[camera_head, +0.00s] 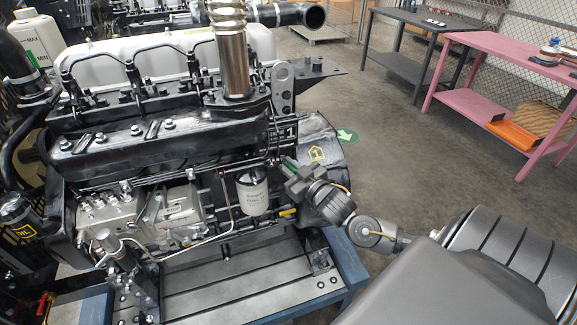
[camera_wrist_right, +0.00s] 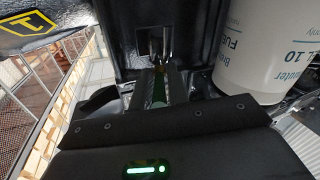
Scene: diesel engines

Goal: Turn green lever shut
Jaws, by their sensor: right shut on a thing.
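My right gripper (camera_head: 290,170) reaches in from the right to the engine's right side, just right of the white fuel filter (camera_head: 252,190). In the right wrist view its fingers (camera_wrist_right: 158,82) are shut on a small green piece, which looks like the green lever (camera_wrist_right: 158,98). Most of the lever is hidden between the fingers, so its angle cannot be told. The fuel filter also stands close by on the right in the wrist view (camera_wrist_right: 262,55). My left gripper is not in view.
The black engine (camera_head: 150,140) stands on a blue-framed metal stand (camera_head: 230,275). A yellow-tipped part (camera_head: 287,212) sits below the gripper. A black housing with a yellow number sign (camera_head: 317,153) is close on the right. A pink table (camera_head: 500,50) stands farther off, with open floor between.

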